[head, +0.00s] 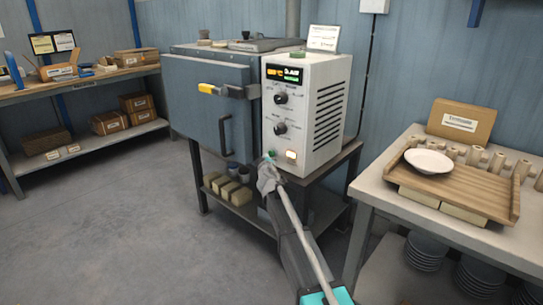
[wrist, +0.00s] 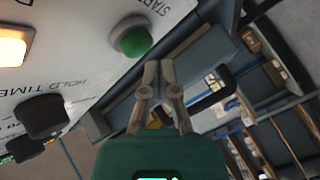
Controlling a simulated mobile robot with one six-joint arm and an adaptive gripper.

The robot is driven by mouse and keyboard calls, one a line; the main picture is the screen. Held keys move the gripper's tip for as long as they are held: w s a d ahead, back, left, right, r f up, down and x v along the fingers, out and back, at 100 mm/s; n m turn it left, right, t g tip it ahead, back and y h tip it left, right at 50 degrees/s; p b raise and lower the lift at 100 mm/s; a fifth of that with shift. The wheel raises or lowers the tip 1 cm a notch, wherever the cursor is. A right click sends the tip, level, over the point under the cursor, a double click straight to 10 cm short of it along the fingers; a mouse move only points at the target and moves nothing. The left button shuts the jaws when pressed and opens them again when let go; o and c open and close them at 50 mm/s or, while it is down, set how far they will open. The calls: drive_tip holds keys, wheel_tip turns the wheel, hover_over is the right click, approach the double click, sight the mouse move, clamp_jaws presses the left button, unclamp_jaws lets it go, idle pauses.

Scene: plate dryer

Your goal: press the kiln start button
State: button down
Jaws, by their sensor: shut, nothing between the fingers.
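The kiln control box (head: 307,105) is a white panel on the right side of the grey kiln (head: 207,105). In the head view the button (head: 271,154) shows low on the panel, just above my gripper. My gripper (wrist: 159,66) is shut and empty. Its fingertips are close beside the green button in the wrist view, and I cannot tell whether they touch it. In the head view my gripper (head: 267,164) is at the panel's lower left corner.
A lit orange lamp (head: 290,155) is beside the button. Two black knobs (head: 280,129) and a display (head: 284,72) are above. A table (head: 385,195) with a wooden tray (head: 465,185) and white plate (head: 428,162) stands right. Shelves (head: 90,85) stand left; the floor between is clear.

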drive_tip(key=shift+s+a, duration=0.1)
idle(0.3)
drive_tip(key=s+a, duration=0.1)
drive_tip(key=s, duration=0.1)
drive_tip(key=s+a, duration=0.1)
drive_tip(key=a, duration=0.1)
drive_tip(key=shift+s, duration=0.35)
idle(0.7)
